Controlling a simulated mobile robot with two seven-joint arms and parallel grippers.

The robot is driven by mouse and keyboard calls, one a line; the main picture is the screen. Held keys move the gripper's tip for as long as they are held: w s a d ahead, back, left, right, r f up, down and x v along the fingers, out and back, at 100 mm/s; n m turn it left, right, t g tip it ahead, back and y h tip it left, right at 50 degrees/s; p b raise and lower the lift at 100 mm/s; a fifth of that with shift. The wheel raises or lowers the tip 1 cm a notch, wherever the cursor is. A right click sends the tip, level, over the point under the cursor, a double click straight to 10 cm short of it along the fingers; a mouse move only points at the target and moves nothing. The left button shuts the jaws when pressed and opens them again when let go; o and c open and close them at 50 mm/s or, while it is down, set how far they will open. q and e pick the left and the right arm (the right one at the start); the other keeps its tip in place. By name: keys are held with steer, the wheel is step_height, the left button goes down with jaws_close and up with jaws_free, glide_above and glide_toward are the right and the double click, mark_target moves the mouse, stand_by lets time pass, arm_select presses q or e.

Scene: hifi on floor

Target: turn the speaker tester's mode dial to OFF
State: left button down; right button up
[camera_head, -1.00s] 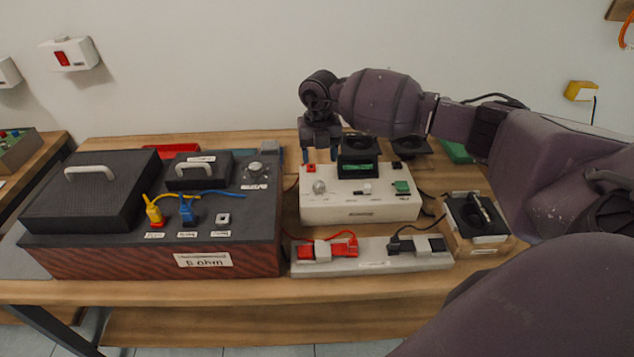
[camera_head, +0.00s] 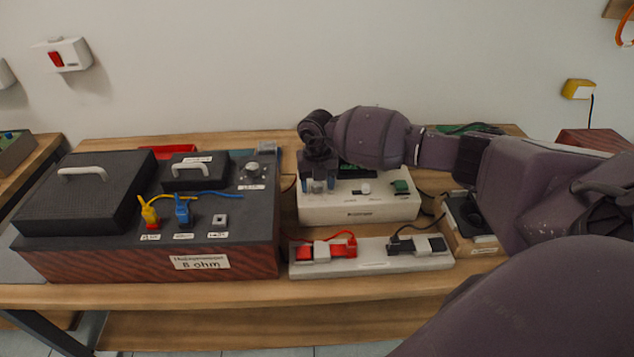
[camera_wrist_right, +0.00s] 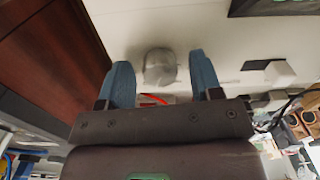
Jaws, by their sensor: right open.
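The speaker tester (camera_head: 361,209) is a white box near the middle of the bench. Its mode dial (camera_wrist_right: 159,67) is a grey knob on the white top face in the right wrist view. My right gripper (camera_head: 319,184) is over the tester's left part, fingers pointing down. In the wrist view the right gripper (camera_wrist_right: 164,82) is open, with one blue finger on each side of the dial and a visible gap to each. It is not gripping the dial. The dial's markings cannot be read. My left gripper is not in view.
A dark wood-sided box (camera_head: 150,262) with a handle, plugs and a knob stands left of the tester. A grey strip (camera_head: 372,264) with red and black clips lies in front. A small boxed unit (camera_head: 472,220) sits to the right. The bench's front edge is clear.

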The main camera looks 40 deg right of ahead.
steer(key=c, duration=0.9)
